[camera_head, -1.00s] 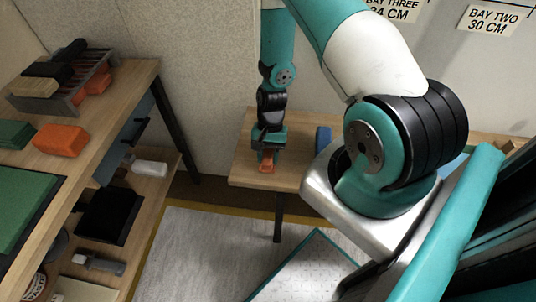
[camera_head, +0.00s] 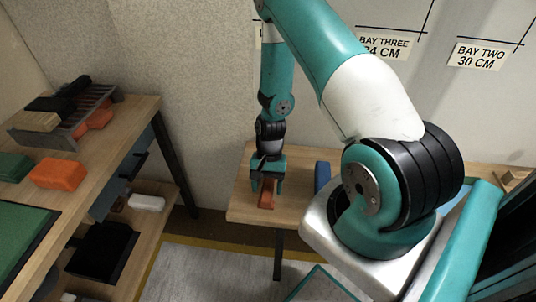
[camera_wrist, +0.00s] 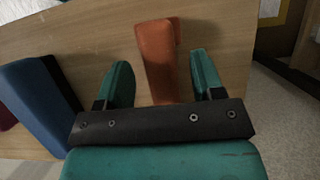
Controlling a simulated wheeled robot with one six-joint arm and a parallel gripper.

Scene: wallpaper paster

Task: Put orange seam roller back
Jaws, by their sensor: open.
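The orange seam roller (camera_head: 266,194) appears as an orange-brown piece on the small wooden table under my arm. In the wrist view the orange roller (camera_wrist: 157,55) lies between the two teal fingers, with a visible gap on each side. My gripper (camera_head: 266,188) is open over it, pointing down; it also shows in the wrist view (camera_wrist: 160,80). The roller's near end is hidden behind the dark gripper bar in the wrist view.
A blue item (camera_head: 322,174) lies right of the gripper on the small table (camera_head: 240,208). At left, a workbench (camera_head: 112,143) holds a slotted rack (camera_head: 50,136), an orange block (camera_head: 58,174) and green pieces. A lower shelf holds a black tray (camera_head: 103,249).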

